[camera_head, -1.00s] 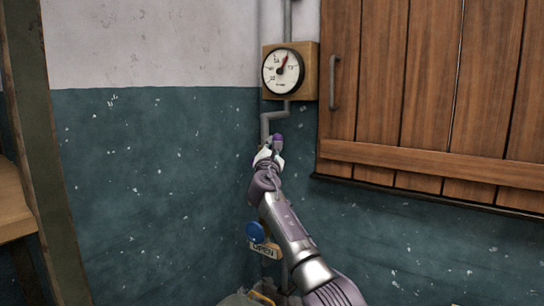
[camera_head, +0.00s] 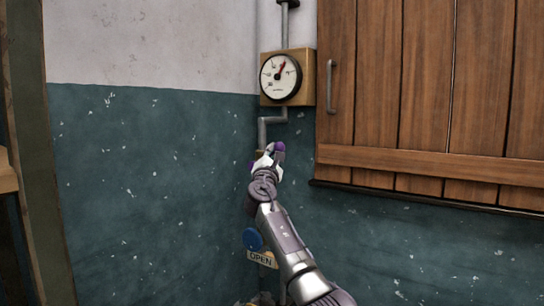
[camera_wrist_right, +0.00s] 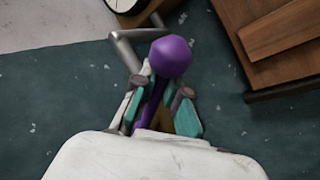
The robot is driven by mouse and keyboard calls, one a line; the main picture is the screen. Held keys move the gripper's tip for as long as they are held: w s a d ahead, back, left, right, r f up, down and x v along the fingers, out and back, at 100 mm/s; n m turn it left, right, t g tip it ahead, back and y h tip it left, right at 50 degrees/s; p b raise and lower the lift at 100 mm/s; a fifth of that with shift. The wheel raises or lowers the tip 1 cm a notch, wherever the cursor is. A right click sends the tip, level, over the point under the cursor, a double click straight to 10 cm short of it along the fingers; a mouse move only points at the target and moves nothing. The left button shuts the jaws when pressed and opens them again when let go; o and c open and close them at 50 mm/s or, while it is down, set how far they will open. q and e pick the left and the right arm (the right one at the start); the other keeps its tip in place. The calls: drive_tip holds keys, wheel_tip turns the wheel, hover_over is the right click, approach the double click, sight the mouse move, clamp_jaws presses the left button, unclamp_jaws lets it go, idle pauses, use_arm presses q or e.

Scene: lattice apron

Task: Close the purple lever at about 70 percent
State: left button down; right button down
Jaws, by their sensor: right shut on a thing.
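The purple lever shows in the head view as a small purple knob (camera_head: 279,147) at the tip of my right gripper (camera_head: 268,162). In the right wrist view the lever's round purple knob (camera_wrist_right: 170,57) sticks up beyond the fingers, and its purple shaft runs down between them. My right gripper (camera_wrist_right: 158,100) is shut on the lever shaft just below the knob. The lever's pivot is hidden behind my gripper. The round white gauge (camera_head: 281,77) above has a red needle pointing up and slightly right. My left gripper is not in view.
A grey pipe (camera_head: 263,134) runs down from the gauge's wooden board (camera_head: 307,75). A wooden shutter (camera_head: 420,90) with a grey handle is at right. A blue round thing (camera_head: 252,240) and an OPEN sign (camera_head: 262,259) are below. A post (camera_head: 45,200) stands at left.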

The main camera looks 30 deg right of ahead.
drive_tip(key=shift+f, duration=0.15)
drive_tip(key=c, duration=1.2)
unclamp_jaws()
drive_tip(key=v, duration=1.2)
